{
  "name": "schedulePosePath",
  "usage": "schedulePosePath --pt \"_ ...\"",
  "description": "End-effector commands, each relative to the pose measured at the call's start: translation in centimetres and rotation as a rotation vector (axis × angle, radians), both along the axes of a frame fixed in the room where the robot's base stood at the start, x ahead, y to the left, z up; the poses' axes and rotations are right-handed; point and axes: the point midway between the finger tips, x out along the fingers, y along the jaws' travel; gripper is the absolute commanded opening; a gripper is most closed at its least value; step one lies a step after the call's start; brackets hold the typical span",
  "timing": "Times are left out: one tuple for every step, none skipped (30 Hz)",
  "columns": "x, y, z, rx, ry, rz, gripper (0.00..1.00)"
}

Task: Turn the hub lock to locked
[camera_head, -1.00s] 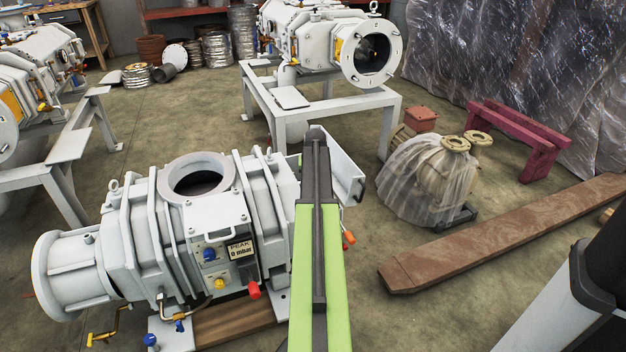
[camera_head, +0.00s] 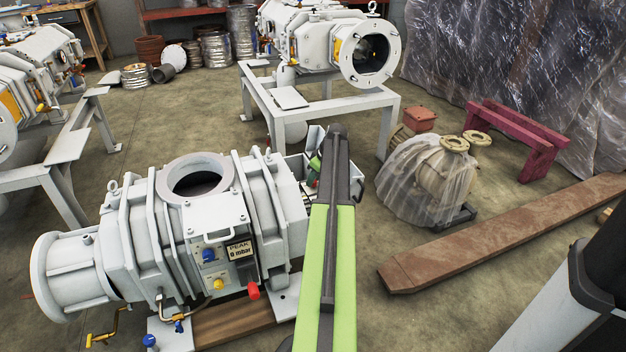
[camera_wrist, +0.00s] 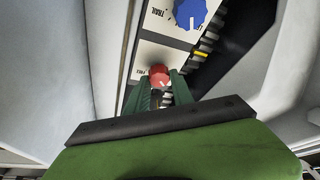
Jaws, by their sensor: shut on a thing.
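A red knob (camera_wrist: 160,76) with a white mark sits on a white label plate (camera_wrist: 152,50) in the wrist view. I take it to be the hub lock. Lettering beside it seems to read FREE; which position the mark shows I cannot tell. My gripper (camera_wrist: 164,88) has its green fingers around the red knob and is shut on it. In the head view my arm reaches to the right end of the near pump (camera_head: 130,235), and part of my green gripper (camera_head: 313,166) shows there.
Light metal walls (camera_wrist: 55,75) flank the plate closely in the wrist view. In the head view, a control panel (camera_head: 222,262) faces front on the near pump. A wrapped pump (camera_head: 425,190) and a wooden beam (camera_head: 500,235) lie to the right on the floor.

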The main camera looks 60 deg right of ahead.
Motion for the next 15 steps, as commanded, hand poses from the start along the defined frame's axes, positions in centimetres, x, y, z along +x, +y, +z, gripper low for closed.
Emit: schedulePosePath --pt "0.36 -0.22 0.07 -0.004 -0.007 0.026 0.00" --pt "0.35 -0.21 0.06 -0.004 -0.007 0.042 0.00" --pt "0.34 -0.20 0.06 -0.003 -0.007 0.062 0.00" --pt "0.35 -0.20 0.06 -0.003 -0.007 0.075 0.00" --pt "0.35 -0.20 0.06 -0.004 -0.007 0.086 0.00" --pt "0.36 -0.20 0.07 -0.004 -0.007 0.102 0.00" --pt "0.36 -0.19 0.07 -0.003 -0.007 0.110 0.00" --pt "0.35 -0.18 0.06 -0.004 -0.007 0.120 0.00" --pt "0.35 -0.16 0.06 -0.004 -0.007 0.130 0.00" --pt "0.34 -0.16 0.06 -0.003 -0.007 0.136 0.00" --pt "0.34 -0.15 0.06 -0.003 -0.007 0.142 0.00" --pt "0.34 -0.14 0.06 -0.004 -0.007 0.148 0.00" --pt "0.34 -0.14 0.06 -0.003 -0.006 0.153 0.00" --pt "0.34 -0.14 0.06 -0.003 -0.006 0.156 0.00" --pt "0.34 -0.13 0.06 -0.003 -0.006 0.158 0.00"
